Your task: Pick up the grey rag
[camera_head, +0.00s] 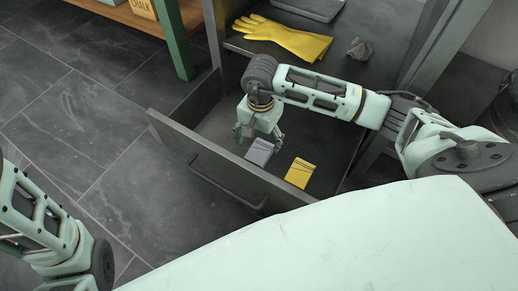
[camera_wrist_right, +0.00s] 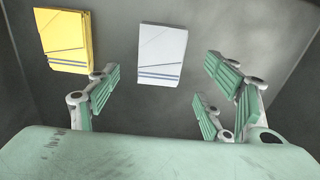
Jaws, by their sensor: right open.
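The grey rag (camera_head: 259,151) lies folded flat in an open drawer, next to a folded yellow rag (camera_head: 300,173). In the right wrist view the grey rag (camera_wrist_right: 162,55) looks pale with dark stripes, and the yellow rag (camera_wrist_right: 66,40) is to its left. My right gripper (camera_head: 259,136) reaches down into the drawer, just beyond the grey rag in the head view. In the wrist view its fingers (camera_wrist_right: 165,95) are spread wide, with nothing between them. My left arm shows at the lower left of the head view, but its gripper is out of the picture.
The drawer's front wall (camera_head: 222,160) with its handle stands between the rags and the open floor. Yellow gloves (camera_head: 283,37) and a crumpled grey lump (camera_head: 359,49) lie on the surface above the drawer. A green post (camera_head: 174,40) stands at the back left.

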